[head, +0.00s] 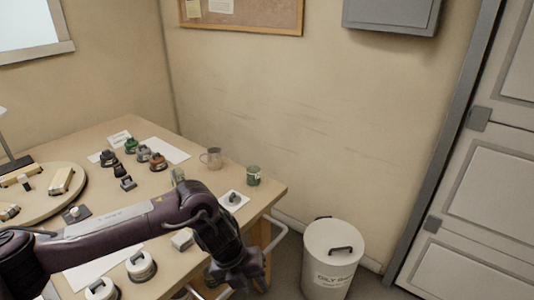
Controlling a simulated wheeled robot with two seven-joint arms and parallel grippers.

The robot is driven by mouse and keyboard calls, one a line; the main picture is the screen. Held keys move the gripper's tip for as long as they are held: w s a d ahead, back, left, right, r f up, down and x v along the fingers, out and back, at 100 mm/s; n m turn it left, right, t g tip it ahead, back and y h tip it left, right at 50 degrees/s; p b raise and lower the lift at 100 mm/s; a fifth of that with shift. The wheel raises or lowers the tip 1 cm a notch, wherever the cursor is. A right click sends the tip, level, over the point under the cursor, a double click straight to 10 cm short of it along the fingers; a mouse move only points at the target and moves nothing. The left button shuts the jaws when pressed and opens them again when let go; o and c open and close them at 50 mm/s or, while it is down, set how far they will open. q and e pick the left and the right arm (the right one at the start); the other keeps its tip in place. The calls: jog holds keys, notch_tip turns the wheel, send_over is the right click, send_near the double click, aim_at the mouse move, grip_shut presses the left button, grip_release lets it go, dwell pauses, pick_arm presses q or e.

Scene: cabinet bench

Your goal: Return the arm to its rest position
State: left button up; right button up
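My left arm (110,232) comes in from the left and reaches across the near part of the wooden bench (225,178). Its wrist bends down at the bench's right edge. My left gripper (243,278) points downward there, dark and small, in front of the bench's side. I cannot make out its fingers well enough to see whether they are open or shut, and I see nothing clearly held in it. My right gripper is not in view.
Several dark, green and orange-brown knobbed items (143,153) stand on the bench. Two white-topped round items (141,266) lie near my arm. A white bin (331,262) stands on the floor to the right.

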pick_arm(q)
jog(key=w+d+f+n+t+h, duration=0.3)
jog(key=w+d+f+n+h, duration=0.25)
jog(key=d+f+n, duration=0.4)
jog(key=s+a+f+n+t+y, duration=0.1)
jog(key=a+f+n, duration=0.3)
jog(key=f+n, duration=0.3)
jog(key=s+a+f+n+t+y, duration=0.15)
jog(key=a+f+n, duration=0.3)
jog(key=f, duration=0.45)
jog(key=s+a+f+n+g+y, duration=0.1)
jog(key=s+a+f+n+y, duration=0.15)
jog(key=s+a+f, duration=0.4)
jog(key=s+a+f+n+y, duration=0.1)
jog(key=s+a+f+n, duration=0.3)
jog(key=s+f, duration=0.55)
jog(key=s+a+f+n+g+y, duration=0.15)
jog(key=s+a+f+n, duration=0.3)
jog(key=s, duration=0.55)
jog(key=s+a+f+n+g+y, duration=0.1)
jog(key=s+a+f, duration=0.1)
jog(key=s, duration=0.5)
jog(key=s+a+f+g+y, duration=0.1)
jog(key=s+a+f, duration=0.1)
jog(key=s, duration=0.5)
jog(key=shift+s+a+n, duration=0.4)
jog(key=shift+a, duration=0.4)
